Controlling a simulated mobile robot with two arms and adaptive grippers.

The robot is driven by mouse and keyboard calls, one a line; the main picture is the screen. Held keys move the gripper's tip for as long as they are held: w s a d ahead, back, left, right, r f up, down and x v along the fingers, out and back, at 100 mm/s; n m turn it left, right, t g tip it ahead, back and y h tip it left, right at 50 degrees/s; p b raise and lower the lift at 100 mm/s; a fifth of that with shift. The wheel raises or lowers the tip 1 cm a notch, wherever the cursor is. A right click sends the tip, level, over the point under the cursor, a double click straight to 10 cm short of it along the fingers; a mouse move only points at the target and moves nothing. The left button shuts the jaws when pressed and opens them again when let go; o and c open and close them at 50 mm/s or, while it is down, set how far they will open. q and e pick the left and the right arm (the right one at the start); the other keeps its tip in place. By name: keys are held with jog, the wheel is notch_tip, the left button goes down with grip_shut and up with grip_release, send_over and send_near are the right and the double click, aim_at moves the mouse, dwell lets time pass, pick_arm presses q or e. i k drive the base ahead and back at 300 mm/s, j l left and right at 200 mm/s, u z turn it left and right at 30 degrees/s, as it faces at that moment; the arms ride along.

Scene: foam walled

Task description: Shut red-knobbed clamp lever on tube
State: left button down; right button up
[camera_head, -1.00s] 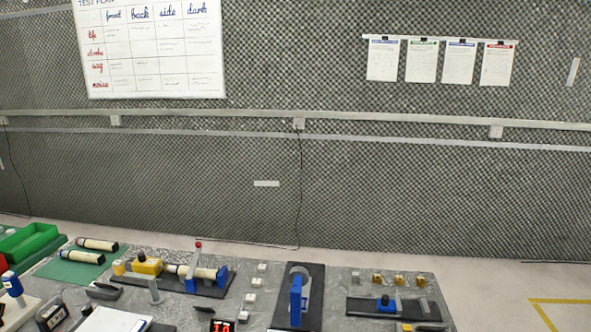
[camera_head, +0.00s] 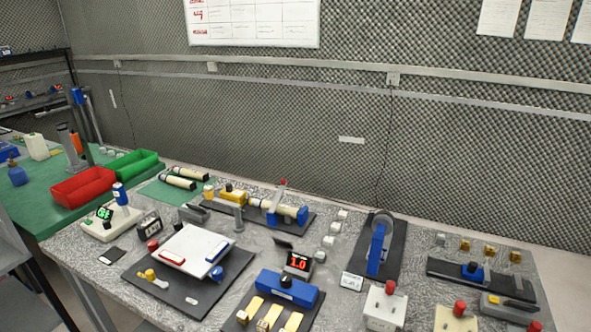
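The clamp lever (camera_head: 279,196) with a red knob (camera_head: 283,181) stands nearly upright, tilted slightly right, over a cream tube (camera_head: 288,210). The tube lies lengthwise in a fixture on a dark base plate (camera_head: 262,225). A yellow block (camera_head: 233,197) is at the left of the fixture and a blue end block (camera_head: 303,216) is at the right. The clamp's lower part is small and partly merges with the tube. Neither of my grippers is in view.
Two more tubes (camera_head: 178,182) lie on a green mat behind left, beside green (camera_head: 135,165) and red (camera_head: 85,187) bins. In front are a white-topped panel (camera_head: 190,250), a red "1.0" display (camera_head: 298,262) and a blue-blocked fixture (camera_head: 287,287).

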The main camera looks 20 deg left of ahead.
aim_at(283, 182)
jog(key=j+z, duration=0.35)
jog(key=j, duration=0.4)
jog(key=j+z, duration=0.3)
jog(key=j, duration=0.5)
